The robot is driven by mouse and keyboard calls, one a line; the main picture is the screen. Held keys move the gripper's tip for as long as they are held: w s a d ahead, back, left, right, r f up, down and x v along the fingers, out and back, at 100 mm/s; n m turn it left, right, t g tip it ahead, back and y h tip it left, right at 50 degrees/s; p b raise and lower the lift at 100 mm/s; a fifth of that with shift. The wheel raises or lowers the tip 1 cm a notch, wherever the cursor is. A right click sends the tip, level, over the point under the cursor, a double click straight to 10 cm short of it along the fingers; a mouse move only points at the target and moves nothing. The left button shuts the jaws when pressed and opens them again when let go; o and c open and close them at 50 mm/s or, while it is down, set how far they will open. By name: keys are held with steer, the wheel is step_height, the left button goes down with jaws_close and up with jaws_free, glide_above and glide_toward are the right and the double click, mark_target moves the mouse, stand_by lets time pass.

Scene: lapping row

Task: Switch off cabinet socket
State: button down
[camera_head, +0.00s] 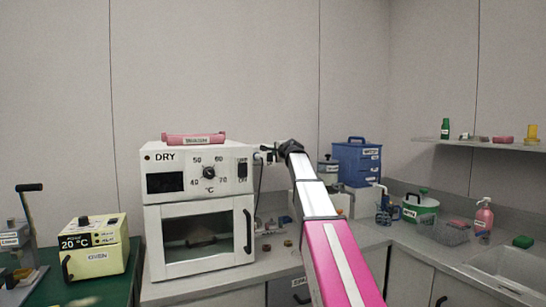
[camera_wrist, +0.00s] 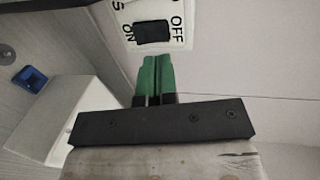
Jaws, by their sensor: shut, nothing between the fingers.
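In the wrist view a white socket plate (camera_wrist: 182,10) with ON and OFF lettering is at the top, partly cut off by the frame. Its black switch (camera_wrist: 151,33) sits between the two words; which way it is pressed I cannot tell. The green fingers of my gripper (camera_wrist: 154,62) are together and empty, with their tips just below the switch; whether they touch it is unclear. In the head view my gripper (camera_head: 264,154) is beside the right side of the white DRY cabinet (camera_head: 199,196). I cannot make out the socket plate there.
A yellow 20 °C box (camera_head: 95,249) stands left on a green bench. Small items lie on the counter.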

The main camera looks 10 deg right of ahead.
steer(key=r+v, duration=0.1)
steer(key=v, duration=0.6)
steer(key=shift+r, duration=0.45)
steer(key=shift+s, duration=0.1)
steer(key=shift+s+d, duration=0.1)
